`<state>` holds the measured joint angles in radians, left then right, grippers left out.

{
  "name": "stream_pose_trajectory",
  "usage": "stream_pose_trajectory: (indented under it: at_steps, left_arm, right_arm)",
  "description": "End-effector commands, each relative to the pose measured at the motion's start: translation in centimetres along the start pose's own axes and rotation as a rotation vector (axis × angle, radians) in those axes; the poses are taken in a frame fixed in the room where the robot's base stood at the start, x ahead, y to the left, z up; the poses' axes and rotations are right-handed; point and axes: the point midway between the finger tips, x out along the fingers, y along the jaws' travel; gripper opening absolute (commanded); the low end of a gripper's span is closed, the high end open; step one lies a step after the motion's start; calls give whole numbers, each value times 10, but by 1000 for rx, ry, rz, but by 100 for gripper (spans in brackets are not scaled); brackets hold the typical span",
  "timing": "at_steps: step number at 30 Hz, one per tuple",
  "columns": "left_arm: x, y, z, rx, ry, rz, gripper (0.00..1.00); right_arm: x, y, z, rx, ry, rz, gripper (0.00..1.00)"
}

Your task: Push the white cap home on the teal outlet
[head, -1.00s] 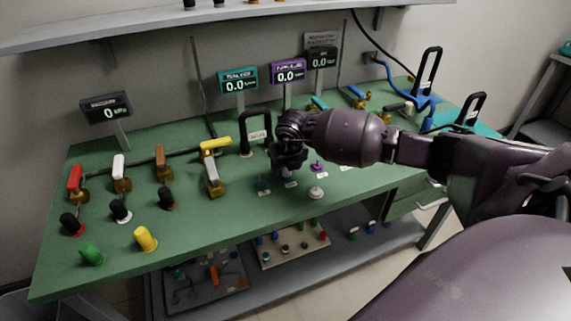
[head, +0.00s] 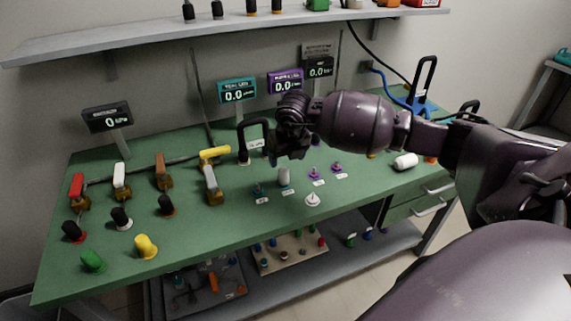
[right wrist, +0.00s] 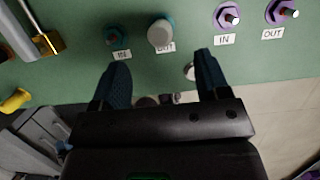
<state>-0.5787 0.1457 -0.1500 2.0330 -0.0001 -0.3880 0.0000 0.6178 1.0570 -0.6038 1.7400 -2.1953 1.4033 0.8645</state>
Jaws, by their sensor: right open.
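The white cap (head: 284,177) stands upright over the teal outlet (head: 283,187) on the green bench. In the right wrist view the cap (right wrist: 159,34) covers most of the teal outlet (right wrist: 170,19), beside the OUT label. I cannot tell how far down the cap sits. My right gripper (head: 292,150) is above and behind the cap in the head view, apart from it. In the right wrist view its two fingers (right wrist: 161,66) are spread with nothing between them. The teal inlet (head: 258,191) is bare, left of the cap. My left gripper is out of view.
A white conical piece (head: 312,200) stands in front of two purple ports (head: 315,174). A white cylinder (head: 405,161) lies at the right. Valves with coloured handles (head: 212,180) and several coloured caps (head: 145,245) fill the left. A black hoop (head: 243,140) rises behind.

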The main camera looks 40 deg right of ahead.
Motion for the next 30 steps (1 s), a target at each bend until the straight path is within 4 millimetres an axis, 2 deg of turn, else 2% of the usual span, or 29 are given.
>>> stream_pose_trajectory:
  at_steps: [3,7,27,30]
  left_arm:
    - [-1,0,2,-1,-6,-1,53]
    - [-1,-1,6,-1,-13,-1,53]
    - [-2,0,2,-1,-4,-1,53]
    - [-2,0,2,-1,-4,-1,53]
  right_arm:
    - [-14,0,0,0,-1,0,69]
    - [-20,0,0,0,0,0,69]
    - [-21,0,0,-18,1,1,69]
    - [-21,10,5,-73,-34,58,69]
